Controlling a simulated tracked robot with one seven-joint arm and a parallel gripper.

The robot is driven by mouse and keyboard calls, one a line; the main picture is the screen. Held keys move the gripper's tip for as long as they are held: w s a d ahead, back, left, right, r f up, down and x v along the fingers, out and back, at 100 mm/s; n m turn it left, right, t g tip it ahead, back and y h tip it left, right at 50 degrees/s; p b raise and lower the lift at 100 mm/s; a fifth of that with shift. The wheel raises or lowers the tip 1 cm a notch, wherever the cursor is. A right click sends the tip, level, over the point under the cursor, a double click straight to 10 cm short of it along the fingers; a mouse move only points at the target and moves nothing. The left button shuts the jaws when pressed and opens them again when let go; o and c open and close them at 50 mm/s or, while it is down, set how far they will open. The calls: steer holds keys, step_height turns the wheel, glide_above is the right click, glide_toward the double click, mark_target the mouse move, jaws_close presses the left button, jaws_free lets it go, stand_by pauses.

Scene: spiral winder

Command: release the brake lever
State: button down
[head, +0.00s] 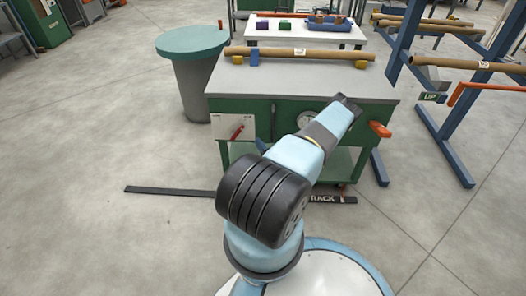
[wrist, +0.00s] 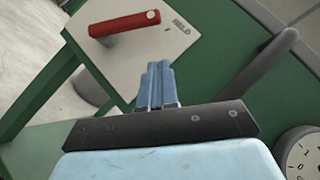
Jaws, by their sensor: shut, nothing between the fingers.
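The brake lever (head: 237,132) appears to be the red handle on a white plate (head: 222,126) at the left of the green bench front. In the wrist view the red lever (wrist: 122,24) lies across the upper left of the plate, with a pale round spot at its right end. A small label (wrist: 181,27) sits beside it, too small to read surely. My gripper (wrist: 157,68) is shut and empty, its blue fingers pointing at the plate's lower edge, below and right of the lever and apart from it in the picture.
A dark curved bar (wrist: 272,58) stands right of my fingers. A cardboard tube (head: 300,53) lies on the bench top.

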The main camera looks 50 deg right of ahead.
mark_target(237, 133)
steer(key=w+a+r, duration=0.1)
steer(key=w+r, duration=0.2)
steer(key=w, duration=0.2)
steer(key=shift+w+a+r, duration=0.25)
steer(key=shift+a+r, duration=0.05)
steer(key=shift+r, duration=0.05)
